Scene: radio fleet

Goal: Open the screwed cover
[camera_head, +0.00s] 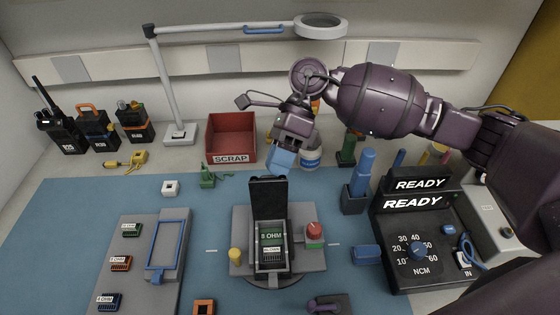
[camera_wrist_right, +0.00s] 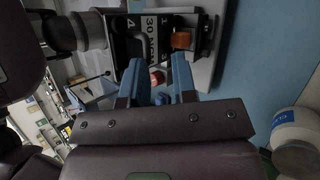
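A grey fixture (camera_head: 232,262) stands on the blue mat. A black cover-like panel (camera_head: 268,196) stands upright at its back, above a frame with a green "8 OHM" label (camera_head: 271,236). I cannot make out screws on it. My right gripper (camera_head: 281,159) hangs just behind and above the panel, its blue fingers pointing down. In the wrist view the two blue fingers (camera_wrist_right: 156,75) are apart with nothing clearly held between them. A black part with white lettering (camera_wrist_right: 150,38) shows beyond the fingertips.
A red knob (camera_head: 314,231) and a yellow knob (camera_head: 235,254) flank the frame. A red SCRAP bin (camera_head: 231,137) stands behind left. A blue-handled tool (camera_head: 360,175) in a dark holder and a READY console (camera_head: 419,237) are right. A grey tray (camera_head: 137,232) is left.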

